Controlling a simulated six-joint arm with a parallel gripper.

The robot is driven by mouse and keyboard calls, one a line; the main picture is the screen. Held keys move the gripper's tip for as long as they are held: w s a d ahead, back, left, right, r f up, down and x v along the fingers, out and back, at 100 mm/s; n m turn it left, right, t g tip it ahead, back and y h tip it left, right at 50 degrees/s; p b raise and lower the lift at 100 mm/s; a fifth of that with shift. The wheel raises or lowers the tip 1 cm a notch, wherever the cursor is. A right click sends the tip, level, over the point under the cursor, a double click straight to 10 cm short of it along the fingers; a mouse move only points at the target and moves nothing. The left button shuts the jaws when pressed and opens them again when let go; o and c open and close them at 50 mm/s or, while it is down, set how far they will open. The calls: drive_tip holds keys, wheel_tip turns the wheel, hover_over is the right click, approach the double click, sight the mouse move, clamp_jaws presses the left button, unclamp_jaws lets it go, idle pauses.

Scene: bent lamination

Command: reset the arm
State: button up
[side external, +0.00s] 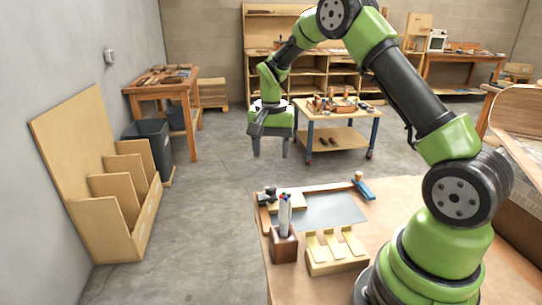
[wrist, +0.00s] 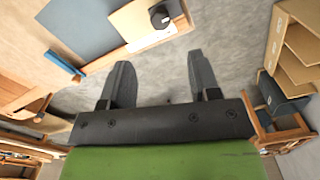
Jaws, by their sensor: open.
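My gripper (side external: 258,126) hangs at the end of my raised arm, out over the floor to the left of the workbench and well above it. In the wrist view my gripper (wrist: 159,62) has its two dark fingers spread apart, with nothing between them but the floor. It touches nothing that I can see. In the side external view my forearm reaches back and left from the high elbow, and the wrist bends downward.
The workbench (side external: 400,187) holds a grey sheet (side external: 330,211), a pen holder (side external: 283,246), a slotted wooden block (side external: 336,252) and a blue-handled tool (side external: 363,187). A wooden rack (side external: 103,190) and dark bin (side external: 150,146) stand left. A wheeled cart (side external: 337,127) stands behind. The floor between is clear.

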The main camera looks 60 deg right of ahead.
drive_tip(key=s+a+r+n+t, duration=0.2)
drive_tip(key=s+a+r, duration=0.15)
drive_tip(key=r, duration=0.35)
drive_tip(key=s+a+r+n+t, duration=0.1)
drive_tip(key=s+a+r, duration=0.25)
drive_tip(key=r, duration=0.25)
drive_tip(key=s+a+r+n+t+y, duration=0.1)
drive_tip(key=s+a+r+n+t, duration=0.1)
drive_tip(key=s+a, duration=0.2)
drive_tip(key=s+a+r+n+t+y, duration=0.1)
drive_tip(key=s+a+n+t, duration=0.1)
drive_tip(key=s, duration=0.8)
drive_tip(key=shift+a+r+n, duration=0.35)
drive_tip(key=shift+a+n, duration=0.25)
drive_tip(key=shift+a, duration=0.35)
